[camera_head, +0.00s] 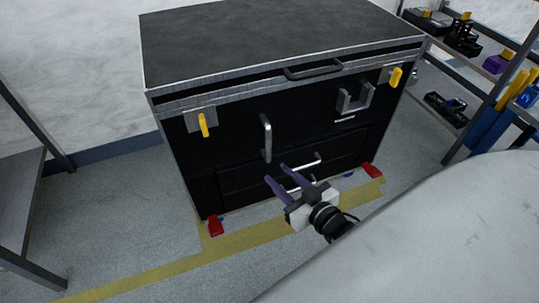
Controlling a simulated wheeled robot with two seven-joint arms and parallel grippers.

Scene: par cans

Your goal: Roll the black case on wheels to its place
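The black case on wheels (275,35) stands upright against the back wall, with silver edges and a dark flat top. Its front has a vertical silver handle (266,138), a horizontal drawer handle (304,163), and a yellow latch at each upper side. Red pedals (215,226) show at its lower corners, with bits of blue wheel near them. My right gripper (276,174) is in front of the case, just below the vertical handle in the picture. Its two purple fingers are apart with nothing seen between them. I cannot tell whether they touch the case. My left gripper is out of view.
Yellow tape (240,241) marks the floor along the case's front. A shelf rack (470,72) with gear stands at the right, and a grey table or shelf (20,200) at the left. Grey floor is open at the front left.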

